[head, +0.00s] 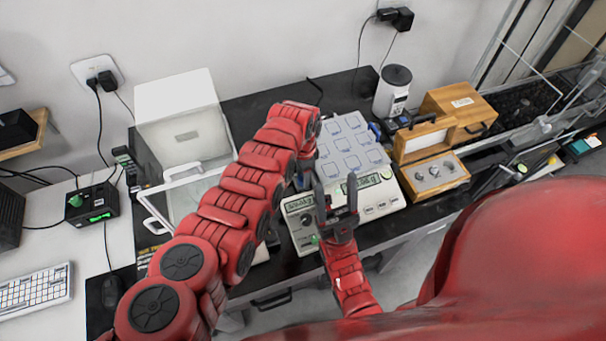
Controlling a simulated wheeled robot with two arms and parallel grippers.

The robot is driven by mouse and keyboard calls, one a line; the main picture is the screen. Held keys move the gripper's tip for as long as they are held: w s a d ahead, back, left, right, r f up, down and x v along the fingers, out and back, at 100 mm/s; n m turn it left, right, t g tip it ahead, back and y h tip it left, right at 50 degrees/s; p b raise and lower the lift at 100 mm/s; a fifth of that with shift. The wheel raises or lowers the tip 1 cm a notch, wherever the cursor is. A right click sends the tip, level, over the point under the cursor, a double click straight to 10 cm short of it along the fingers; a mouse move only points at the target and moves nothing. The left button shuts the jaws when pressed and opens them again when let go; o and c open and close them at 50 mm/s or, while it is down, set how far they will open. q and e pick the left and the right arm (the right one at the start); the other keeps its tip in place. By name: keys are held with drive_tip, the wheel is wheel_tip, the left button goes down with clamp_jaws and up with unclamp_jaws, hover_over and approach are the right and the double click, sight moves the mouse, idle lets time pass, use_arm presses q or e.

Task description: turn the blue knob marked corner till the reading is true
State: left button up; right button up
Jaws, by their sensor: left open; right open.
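The pale weighing scale (384,208) has a flat pan (350,143) printed with several square outlines. Its green displays (366,181) are too small to read surely. A small blue part (375,131) shows at the pan's right edge; I cannot tell whether it is the knob marked corner. My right gripper (337,195) is open in front of the scale's front panel, its fingers pointing up and covering part of it. My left arm arches over the scale's left side. My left gripper (305,168) points down by the pan's left edge, open, mostly hidden behind the arm.
A white-lidded box (180,110) stands behind my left arm. Right of the scale are wooden cases (458,104), a tray of weights (435,173) and a grey-topped canister (393,90). A keyboard (35,291) and mouse (111,291) lie at the left.

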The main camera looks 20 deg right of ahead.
use_arm(q)
drive_tip(key=shift+c, duration=0.3)
clamp_jaws()
drive_tip(key=m+b, duration=0.2)
drive_tip(key=m, duration=0.1)
drive_tip(key=shift+f+b, duration=0.25)
drive_tip(key=shift+b, duration=0.15)
drive_tip(key=shift+r+m+b, duration=0.2)
drive_tip(key=shift+m+b, duration=0.2)
drive_tip(key=shift+m, duration=0.3)
drive_tip(key=shift+r, duration=0.1)
drive_tip(key=shift+o, duration=0.3)
unclamp_jaws()
